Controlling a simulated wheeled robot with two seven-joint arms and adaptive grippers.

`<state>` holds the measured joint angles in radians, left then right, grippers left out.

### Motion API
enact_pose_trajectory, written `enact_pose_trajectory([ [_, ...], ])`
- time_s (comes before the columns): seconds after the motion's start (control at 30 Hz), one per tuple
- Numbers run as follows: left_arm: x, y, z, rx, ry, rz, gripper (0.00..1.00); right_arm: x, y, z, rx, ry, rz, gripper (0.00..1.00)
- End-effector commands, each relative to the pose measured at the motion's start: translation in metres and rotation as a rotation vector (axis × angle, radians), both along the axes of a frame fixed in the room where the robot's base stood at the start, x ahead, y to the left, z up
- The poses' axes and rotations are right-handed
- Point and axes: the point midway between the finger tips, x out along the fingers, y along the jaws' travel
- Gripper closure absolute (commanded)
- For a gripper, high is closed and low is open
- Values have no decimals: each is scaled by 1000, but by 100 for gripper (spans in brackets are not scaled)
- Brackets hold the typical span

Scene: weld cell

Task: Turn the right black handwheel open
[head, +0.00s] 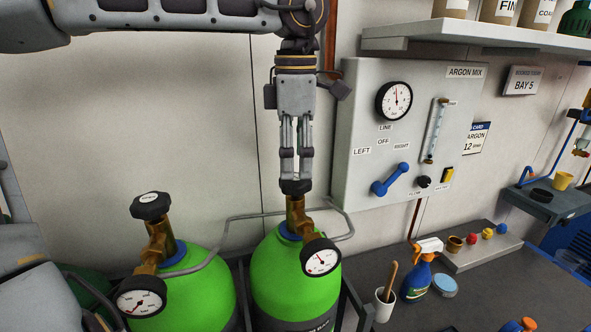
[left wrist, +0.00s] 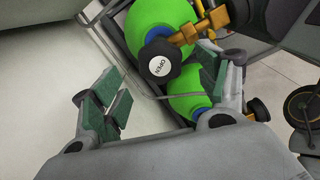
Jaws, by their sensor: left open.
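The right black handwheel (head: 296,187) sits on the brass valve of the right green cylinder (head: 290,265), next to a round white gauge (head: 320,257). My left gripper (head: 297,178) points straight down over this handwheel and hides part of it. In the left wrist view, a black handwheel (left wrist: 158,64) with a white OPEN label shows between the open, green-padded fingers of my left gripper (left wrist: 165,92). I see gaps between the pads and the wheel; contact cannot be told. My right gripper is not in view.
The left cylinder (head: 195,290) has its own black handwheel (head: 150,205) and gauge (head: 141,302). A grey argon panel (head: 360,120) with a blue lever (head: 389,180) is on the wall to the right. A thin pipe (head: 232,220) runs behind the valves. A spray bottle (head: 417,280) stands on the dark bench.

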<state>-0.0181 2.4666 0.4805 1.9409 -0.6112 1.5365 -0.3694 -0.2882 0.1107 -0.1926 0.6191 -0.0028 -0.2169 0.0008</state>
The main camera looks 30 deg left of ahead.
Motion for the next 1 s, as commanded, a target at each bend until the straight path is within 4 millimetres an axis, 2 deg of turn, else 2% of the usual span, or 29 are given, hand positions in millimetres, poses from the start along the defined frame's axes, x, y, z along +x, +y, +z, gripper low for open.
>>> enact_pose_trajectory([
  [0.2, 0, 0, 33, 0, -2, -1, 26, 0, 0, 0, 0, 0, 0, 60],
  [0.5, -1, -1, 68, 1, -2, 0, 26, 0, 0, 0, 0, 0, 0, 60],
  [0.7, -1, -1, 78, 1, -1, -1, 26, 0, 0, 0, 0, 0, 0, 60],
  [1.0, -1, -1, 80, 0, 0, -1, 26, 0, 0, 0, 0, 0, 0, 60],
])
